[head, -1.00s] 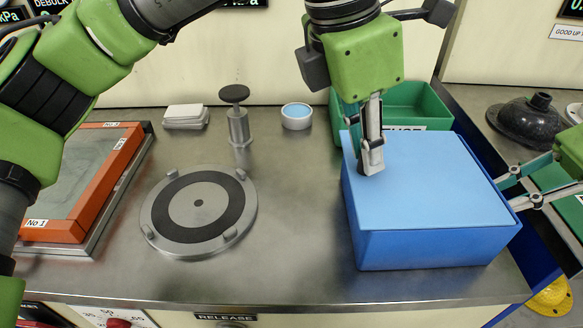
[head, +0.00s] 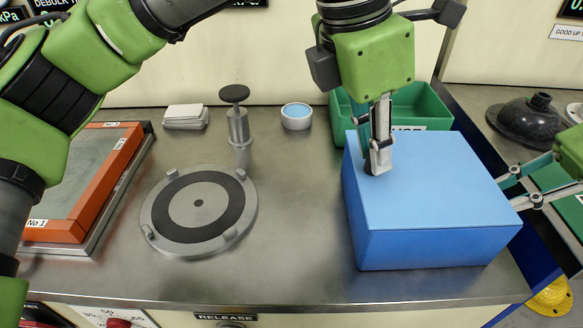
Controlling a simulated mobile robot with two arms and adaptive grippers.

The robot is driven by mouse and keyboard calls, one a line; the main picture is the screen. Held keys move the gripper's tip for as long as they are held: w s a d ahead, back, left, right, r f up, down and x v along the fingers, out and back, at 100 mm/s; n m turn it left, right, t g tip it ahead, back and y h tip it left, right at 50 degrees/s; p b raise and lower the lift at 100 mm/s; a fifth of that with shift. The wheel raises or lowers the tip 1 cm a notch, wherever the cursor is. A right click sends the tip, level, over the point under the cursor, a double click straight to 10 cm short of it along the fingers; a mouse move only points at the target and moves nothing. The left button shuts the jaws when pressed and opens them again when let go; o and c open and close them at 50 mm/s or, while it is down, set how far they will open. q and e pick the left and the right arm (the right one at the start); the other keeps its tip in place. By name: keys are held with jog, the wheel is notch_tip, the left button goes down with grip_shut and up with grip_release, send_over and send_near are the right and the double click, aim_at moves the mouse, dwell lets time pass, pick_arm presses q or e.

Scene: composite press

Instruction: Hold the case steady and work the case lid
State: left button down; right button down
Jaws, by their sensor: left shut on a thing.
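The blue case (head: 430,252) stands on the steel bench at the right. Its lighter blue lid (head: 430,195) covers the top, and the two look closely lined up. My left gripper (head: 378,168) points down over the lid's left part. Its fingers are close together at the lid surface; what they pinch is hidden between them. My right gripper (head: 516,189) comes in from the right edge. Its fingertips are spread apart against or very near the case's right side; contact there is hard to make out.
A green bin (head: 425,103) stands right behind the case. To the left are a round plate (head: 163,219), a plunger-like tool (head: 238,122), a small bowl (head: 297,116), a white stack (head: 186,116) and an orange frame (head: 106,185). The bench between plate and case is clear.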

pick_arm(q)
jog(key=shift+d, duration=0.2)
jog(key=c, duration=1.8)
grip_release()
jog(key=shift+c, duration=0.2)
jog(key=v, duration=1.2)
